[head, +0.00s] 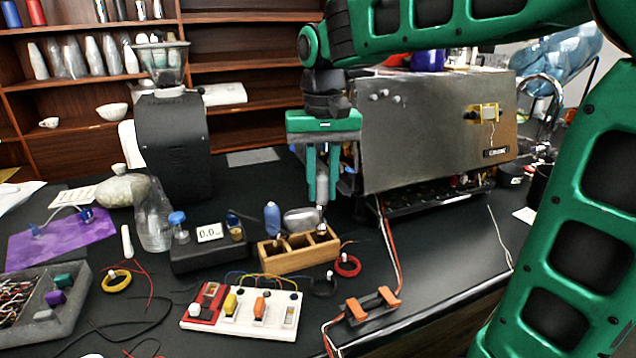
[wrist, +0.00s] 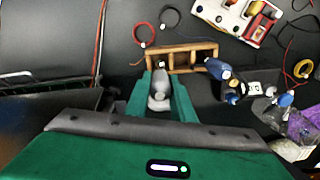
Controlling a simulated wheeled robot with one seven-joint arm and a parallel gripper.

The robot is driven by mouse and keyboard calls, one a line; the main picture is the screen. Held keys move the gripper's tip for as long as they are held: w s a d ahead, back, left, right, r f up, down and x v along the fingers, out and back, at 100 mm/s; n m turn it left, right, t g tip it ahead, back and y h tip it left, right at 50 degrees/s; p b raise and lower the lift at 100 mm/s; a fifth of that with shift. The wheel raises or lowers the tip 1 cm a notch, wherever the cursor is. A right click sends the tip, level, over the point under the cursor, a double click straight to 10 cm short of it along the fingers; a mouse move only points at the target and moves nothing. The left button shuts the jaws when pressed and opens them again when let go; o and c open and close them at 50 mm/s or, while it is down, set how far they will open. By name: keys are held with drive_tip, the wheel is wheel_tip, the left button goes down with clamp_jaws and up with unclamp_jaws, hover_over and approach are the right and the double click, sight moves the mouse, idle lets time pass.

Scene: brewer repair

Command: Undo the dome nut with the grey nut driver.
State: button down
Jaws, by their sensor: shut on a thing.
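My gripper (head: 322,192) points down over the right end of the wooden rack and is shut on the grey nut driver (head: 322,187). The driver stands about upright between the fingers, with its shaft toward the rack's right compartment. I cannot tell whether its tip is inside the rack. The wrist view shows the grey handle (wrist: 160,88) between the green fingertips. The wooden rack (head: 285,266) has open compartments. The steel machine (head: 430,140) stands behind, to the right, with a yellow-framed fitting (head: 487,114) on its panel. I cannot make out the dome nut for certain.
A blue-handled tool (head: 272,217) stands at the rack's left. In front are a switch board (head: 255,318), a red ring (head: 347,266) and an orange-ended black part (head: 370,306). A black grinder (head: 172,140) stands back left. Counter right of the wires is mostly clear.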

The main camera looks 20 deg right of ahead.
sight(322, 202)
drive_tip(key=shift+f, duration=2.05)
drive_tip(key=c, duration=1)
unclamp_jaws()
drive_tip(key=shift+c, duration=0.2)
drive_tip(key=shift+r, duration=3.5)
drive_tip(key=shift+s, duration=0.1)
